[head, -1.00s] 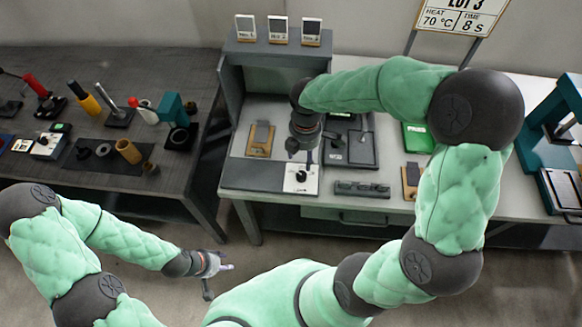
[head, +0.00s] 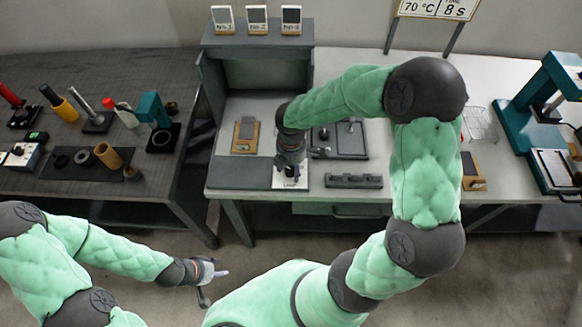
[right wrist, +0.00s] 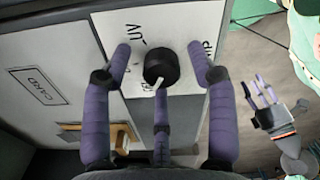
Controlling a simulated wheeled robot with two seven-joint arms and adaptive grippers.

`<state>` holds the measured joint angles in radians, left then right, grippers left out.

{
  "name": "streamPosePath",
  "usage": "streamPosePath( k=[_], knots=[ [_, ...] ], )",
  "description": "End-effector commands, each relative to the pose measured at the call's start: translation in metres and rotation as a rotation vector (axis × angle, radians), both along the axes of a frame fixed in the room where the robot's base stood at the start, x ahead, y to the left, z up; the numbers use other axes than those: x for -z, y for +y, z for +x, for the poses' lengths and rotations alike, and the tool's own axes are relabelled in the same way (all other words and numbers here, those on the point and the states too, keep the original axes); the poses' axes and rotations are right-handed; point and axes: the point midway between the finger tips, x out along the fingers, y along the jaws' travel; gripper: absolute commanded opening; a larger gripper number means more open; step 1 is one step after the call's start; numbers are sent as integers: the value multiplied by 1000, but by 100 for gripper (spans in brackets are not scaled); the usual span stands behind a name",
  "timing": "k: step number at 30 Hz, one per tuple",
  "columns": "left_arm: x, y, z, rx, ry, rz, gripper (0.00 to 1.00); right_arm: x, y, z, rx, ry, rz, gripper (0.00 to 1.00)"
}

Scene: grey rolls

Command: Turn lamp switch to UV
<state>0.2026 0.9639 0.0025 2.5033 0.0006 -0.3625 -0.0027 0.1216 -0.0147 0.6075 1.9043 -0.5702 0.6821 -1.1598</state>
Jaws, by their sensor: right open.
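The lamp switch is a black round knob (right wrist: 161,63) with a white pointer, on a white label plate (right wrist: 188,22) that also shows in the head view (head: 303,175). In the right wrist view, "UV" is printed at the knob's upper left; other labels, partly hidden, are at the right and below. The pointer points down in that view, away from "UV". My right gripper (right wrist: 160,62), also in the head view (head: 290,171), is open, its purple fingers spread around the knob. Contact cannot be told. My left gripper (head: 212,283) is open and empty, away from the bench; it also shows in the right wrist view (right wrist: 258,97).
A grey booth (head: 212,85) with several small cards on top stands behind the plate. A wooden-based block (head: 245,135), a dark tray (head: 340,140) and a grey bar rack (head: 354,181) are close by. A teal press (head: 525,100) stands at the right.

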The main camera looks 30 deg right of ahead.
Motion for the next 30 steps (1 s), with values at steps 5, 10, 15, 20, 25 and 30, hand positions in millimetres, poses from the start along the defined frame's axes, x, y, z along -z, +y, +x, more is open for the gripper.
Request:
streamPosePath(
  k=[5,10,15,20,25,30],
  knots=[
    [0,0,0,0,0,0,40,0,0,0,0,0,0,56],
    [0,0,0,0,0,0,40,0,0,0,0,0,0,8],
    [0,0,0,0,0,0,40,0,0,0,0,1,-1,3],
    [-1,0,0,0,0,0,40,0,0,-1,17,2,-1,3],
    [-1,0,0,0,0,0,40,0,0,-1,36,2,-1,3],
    [-1,0,0,0,0,0,40,0,-1,-1,60,3,-2,3]
  ],
)
